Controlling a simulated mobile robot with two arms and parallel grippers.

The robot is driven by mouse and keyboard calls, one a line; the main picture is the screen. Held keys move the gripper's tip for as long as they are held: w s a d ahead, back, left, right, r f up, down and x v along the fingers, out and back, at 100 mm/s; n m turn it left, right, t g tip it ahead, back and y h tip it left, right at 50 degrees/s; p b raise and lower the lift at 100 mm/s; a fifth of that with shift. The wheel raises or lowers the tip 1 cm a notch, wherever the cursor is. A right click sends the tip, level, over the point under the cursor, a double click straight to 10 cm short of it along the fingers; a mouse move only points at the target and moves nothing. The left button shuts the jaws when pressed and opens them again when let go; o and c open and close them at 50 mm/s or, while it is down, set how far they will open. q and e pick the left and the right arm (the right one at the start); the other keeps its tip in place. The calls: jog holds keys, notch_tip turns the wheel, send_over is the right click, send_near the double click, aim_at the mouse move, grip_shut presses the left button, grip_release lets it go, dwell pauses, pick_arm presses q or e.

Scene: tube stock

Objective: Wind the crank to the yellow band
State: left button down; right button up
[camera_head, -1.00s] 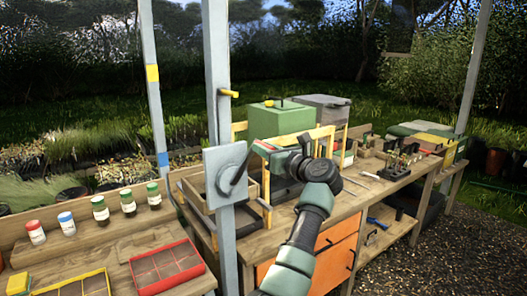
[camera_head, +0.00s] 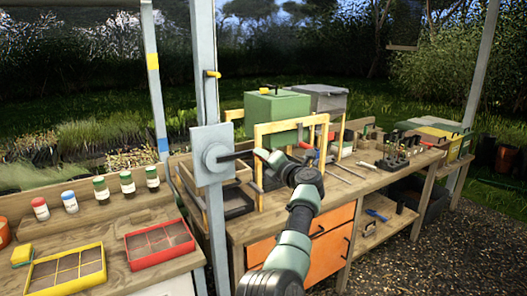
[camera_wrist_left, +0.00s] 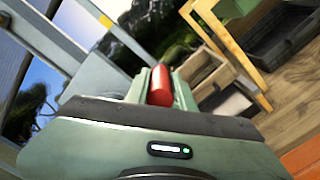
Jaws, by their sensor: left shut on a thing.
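The crank (camera_head: 236,156) sits on a grey plate (camera_head: 212,172) fixed to the near post. Its dark arm points right, nearly level. My left gripper (camera_head: 262,155) is at the outer end of the crank arm. In the left wrist view the gripper (camera_wrist_left: 155,84) is shut on the red crank handle (camera_wrist_left: 161,86). The yellow band (camera_head: 152,62) is on the farther left post, above a blue band (camera_head: 162,145). My right gripper is not in view.
The workbench (camera_head: 350,185) behind holds a green box (camera_head: 278,108), a yellow wooden frame (camera_head: 258,150) and tools. Left of the post are a red tray (camera_head: 160,243), a yellow tray (camera_head: 68,275) and several capped jars (camera_head: 101,188). A gravel floor lies at right.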

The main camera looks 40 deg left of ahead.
pick_arm(q)
jog(key=shift+f+m, duration=0.6)
jog(key=shift+f, duration=0.1)
jog(key=shift+f+m, duration=0.3)
jog(key=shift+f, duration=0.05)
jog(key=shift+s+f, duration=0.1)
jog(key=shift+f, duration=0.1)
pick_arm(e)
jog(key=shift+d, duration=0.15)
pick_arm(q)
jog(key=shift+m, duration=0.3)
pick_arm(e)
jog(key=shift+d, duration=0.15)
pick_arm(q)
jog(key=c, duration=1.2)
grip_release()
